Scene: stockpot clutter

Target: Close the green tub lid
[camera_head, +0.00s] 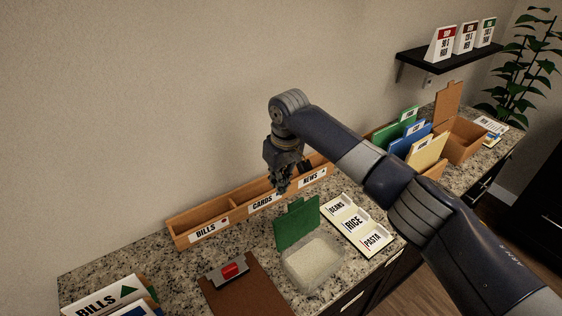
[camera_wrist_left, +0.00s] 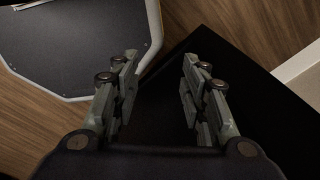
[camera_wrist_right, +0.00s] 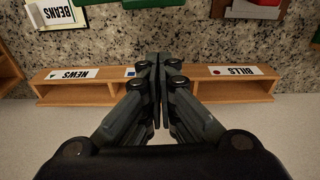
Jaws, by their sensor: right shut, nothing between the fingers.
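The green tub lid (camera_head: 297,223) stands raised at the back edge of a clear tub (camera_head: 318,286). The tub is open at the top and holds something pale. In the right wrist view a green strip (camera_wrist_right: 85,17) at the top edge looks like part of the lid. My right gripper (camera_head: 283,189) is shut and empty, pointing down above the wooden organizer, behind and above the lid and apart from it. Its closed fingers also show in the right wrist view (camera_wrist_right: 158,62). My left gripper (camera_wrist_left: 158,75) is open and empty, away from the tub, over a dark surface.
A wooden organizer (camera_head: 183,240) labelled BILLS, CARDS and NEWS runs along the wall. A brown clipboard (camera_head: 250,290) lies left of the tub. Cards labelled BEANS, RICE and PASTA (camera_head: 354,224) lie right of it. A file box (camera_head: 466,141) stands farther right.

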